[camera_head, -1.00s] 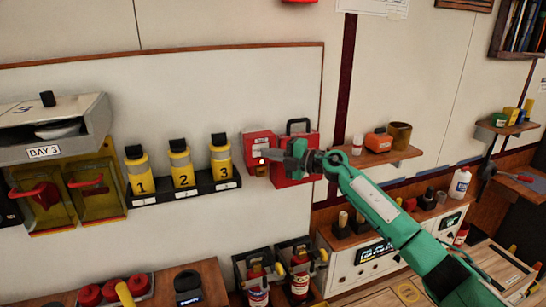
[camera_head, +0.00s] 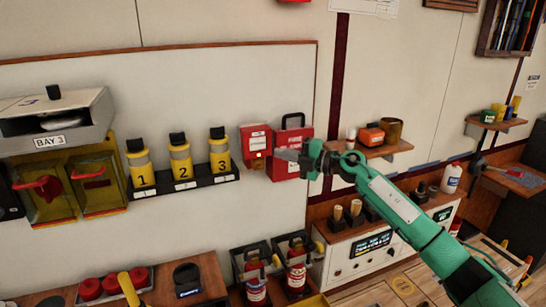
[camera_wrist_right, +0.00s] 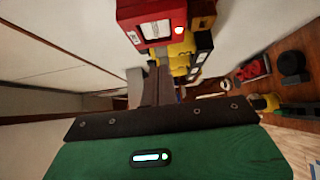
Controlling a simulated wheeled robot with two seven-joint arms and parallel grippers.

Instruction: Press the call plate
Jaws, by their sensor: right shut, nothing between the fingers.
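A small red wall box (camera_head: 255,139) with a white label and a small bright spot low on its front hangs on the white panel. It is the likeliest call plate, though its writing is too small to read. It also shows at the top of the right wrist view (camera_wrist_right: 155,20), with a pale plate and a lit dot. My right gripper (camera_head: 280,155) is shut and empty, its tips just right of the box's lower part. Whether they touch it I cannot tell. The closed fingers also show in the wrist view (camera_wrist_right: 157,85). My left gripper is not in view.
A red case (camera_head: 291,145) with a black handle hangs behind my right gripper. Left of the box, yellow cylinders (camera_head: 181,161) numbered 1 to 3 stand in a black rack (camera_head: 190,184). Fire extinguishers (camera_head: 297,270) stand below. A wooden shelf (camera_head: 375,151) is to the right.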

